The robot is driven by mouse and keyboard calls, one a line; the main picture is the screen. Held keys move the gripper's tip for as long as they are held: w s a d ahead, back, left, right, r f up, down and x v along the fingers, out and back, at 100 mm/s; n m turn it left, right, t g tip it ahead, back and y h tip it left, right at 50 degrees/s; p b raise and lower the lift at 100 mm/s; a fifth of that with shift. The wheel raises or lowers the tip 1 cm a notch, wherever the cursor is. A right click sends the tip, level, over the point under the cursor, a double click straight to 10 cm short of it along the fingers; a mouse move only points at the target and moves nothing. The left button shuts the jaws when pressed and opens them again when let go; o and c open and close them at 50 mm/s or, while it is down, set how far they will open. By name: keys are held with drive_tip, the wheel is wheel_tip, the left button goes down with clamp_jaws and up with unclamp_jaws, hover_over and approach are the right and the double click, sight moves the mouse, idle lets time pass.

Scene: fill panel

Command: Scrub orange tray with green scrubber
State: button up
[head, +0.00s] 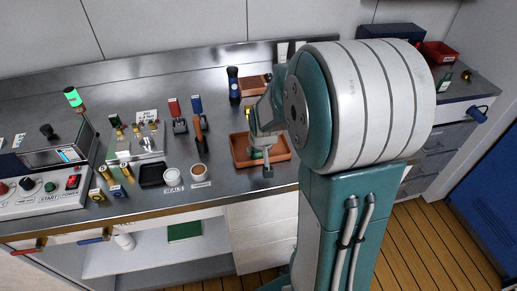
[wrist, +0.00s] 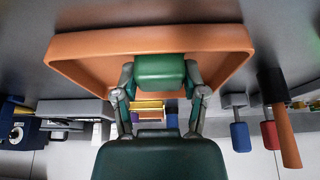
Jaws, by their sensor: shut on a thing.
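The orange tray (head: 278,160) lies on the metal counter in the head view, with my gripper over it. In the wrist view the tray (wrist: 75,42) spans the upper part of the picture. The green scrubber (wrist: 160,72) is between the two fingers of my gripper (wrist: 160,84), which is shut on it. The scrubber appears to be over or inside the tray; I cannot tell if it touches the tray's floor. In the head view my gripper (head: 262,145) and arm hide part of the tray, and the scrubber is hard to make out.
A second orange tray (head: 250,88) and a dark blue flashlight (head: 233,85) stand behind. An orange-handled tool (head: 201,138) lies left of the tray. Left are small cups (head: 172,173), a black dish (head: 151,174) and a control panel (head: 45,190). The counter's front edge is close.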

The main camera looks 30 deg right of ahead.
drive_tip(key=shift+f, duration=0.15)
drive_tip(key=shift+w+d, duration=0.25)
drive_tip(key=shift+w, duration=0.65)
drive_tip(key=shift+w+d, duration=0.25)
drive_tip(key=shift+w, duration=0.6)
drive_tip(key=shift+s, duration=0.1)
drive_tip(key=shift+s+a+f, duration=0.1)
drive_tip(key=shift+s+a, duration=0.2)
drive_tip(key=shift+s, duration=0.6)
drive_tip(key=shift+s+a+f, duration=0.1)
drive_tip(key=shift+s+a, duration=0.15)
drive_tip(key=shift+s, duration=0.65)
drive_tip(key=shift+r, duration=0.1)
drive_tip(key=shift+w+r, duration=0.15)
drive_tip(key=shift+r, duration=2.85)
